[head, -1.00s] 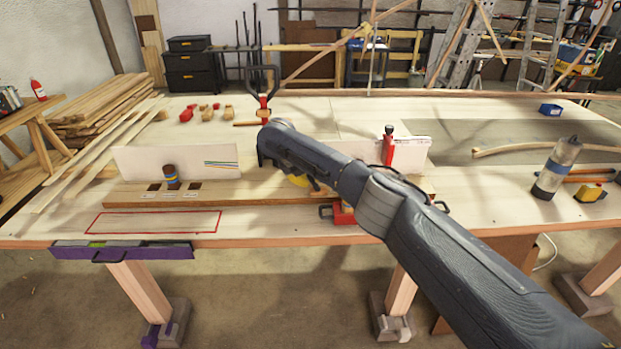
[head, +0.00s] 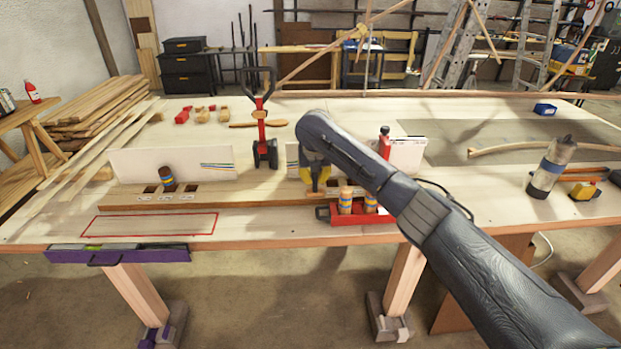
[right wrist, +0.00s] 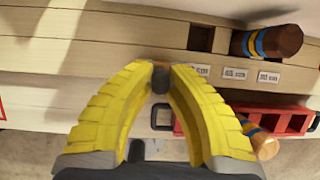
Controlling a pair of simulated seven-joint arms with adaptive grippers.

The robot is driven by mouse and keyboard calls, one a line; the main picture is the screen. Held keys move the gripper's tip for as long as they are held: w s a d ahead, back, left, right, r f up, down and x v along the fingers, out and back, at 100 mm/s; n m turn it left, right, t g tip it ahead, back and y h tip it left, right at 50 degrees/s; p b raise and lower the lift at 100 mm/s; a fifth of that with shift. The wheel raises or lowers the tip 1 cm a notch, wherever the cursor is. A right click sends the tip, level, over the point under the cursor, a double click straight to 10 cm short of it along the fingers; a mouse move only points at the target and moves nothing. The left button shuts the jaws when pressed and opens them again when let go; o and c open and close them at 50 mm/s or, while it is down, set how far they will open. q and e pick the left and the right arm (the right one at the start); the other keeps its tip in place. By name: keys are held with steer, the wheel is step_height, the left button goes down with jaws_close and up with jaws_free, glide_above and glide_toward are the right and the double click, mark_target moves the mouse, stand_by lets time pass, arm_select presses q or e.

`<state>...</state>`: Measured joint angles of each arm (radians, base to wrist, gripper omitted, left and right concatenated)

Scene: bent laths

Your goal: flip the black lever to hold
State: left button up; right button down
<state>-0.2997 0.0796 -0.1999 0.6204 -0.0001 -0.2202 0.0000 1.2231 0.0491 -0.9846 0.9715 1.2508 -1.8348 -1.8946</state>
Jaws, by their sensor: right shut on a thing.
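A red upright (head: 261,122) stands on the bench left of my right arm. It has a black forked lever (head: 263,72) pointing up and a black base. A second red upright (head: 385,146) with a black knob stands behind my arm. My right gripper (head: 318,184) has yellow fingers and is low over the wooden board (head: 245,195). In the right wrist view its fingertips (right wrist: 160,72) are closed on a narrow dark piece (right wrist: 160,82) with a brown top; I cannot tell what it is. My left gripper is not in view.
A red tray (head: 349,219) with banded pegs (head: 345,201) sits just right of the gripper. White fences (head: 172,163) stand behind the board. Another peg (head: 167,178) stands in a slot at left. A bottle (head: 551,168) is far right. The red-outlined area (head: 150,224) is clear.

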steer(key=shift+d+f+m+y, duration=0.1)
steer(key=shift+d+m+y, duration=0.2)
steer(key=shift+d+y, duration=0.65)
steer(key=shift+a+y, duration=0.15)
steer(key=shift+y, duration=0.1)
steer(key=c, duration=1.3)
jaws_free()
steer(key=shift+v, duration=6)
steer(key=shift+w, duration=0.15)
